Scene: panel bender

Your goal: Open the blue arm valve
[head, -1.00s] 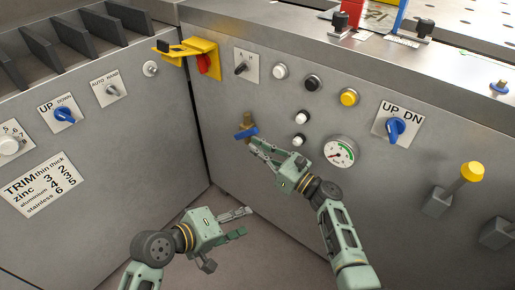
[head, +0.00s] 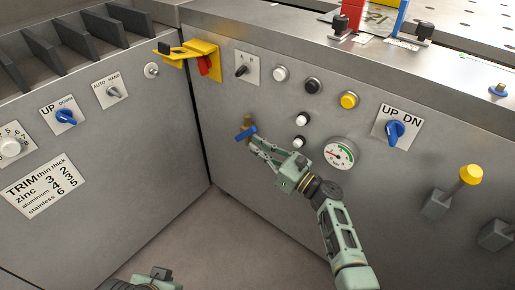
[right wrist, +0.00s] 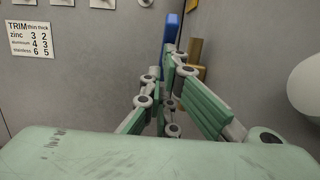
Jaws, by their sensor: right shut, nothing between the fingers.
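The blue arm valve is a blue lever (head: 246,133) on a brass body (head: 248,120), low on the right-hand grey panel. In the head view the lever slants up to the right. My right gripper (head: 256,144) is shut, with its fingertips at the lever, just below its right end; I cannot tell whether they touch. In the right wrist view the blue lever (right wrist: 173,30) stands beyond the shut fingers (right wrist: 172,62), with brass (right wrist: 192,60) behind at the right. Of my left arm only a piece shows at the bottom edge; its fingers are hidden.
A pressure gauge (head: 340,154) and white and black buttons (head: 301,120) sit to the right of the valve. A blue UP/DN knob (head: 396,131) is farther right. A yellow bracket with a red switch (head: 204,65) juts out above left. Open floor lies below the panels.

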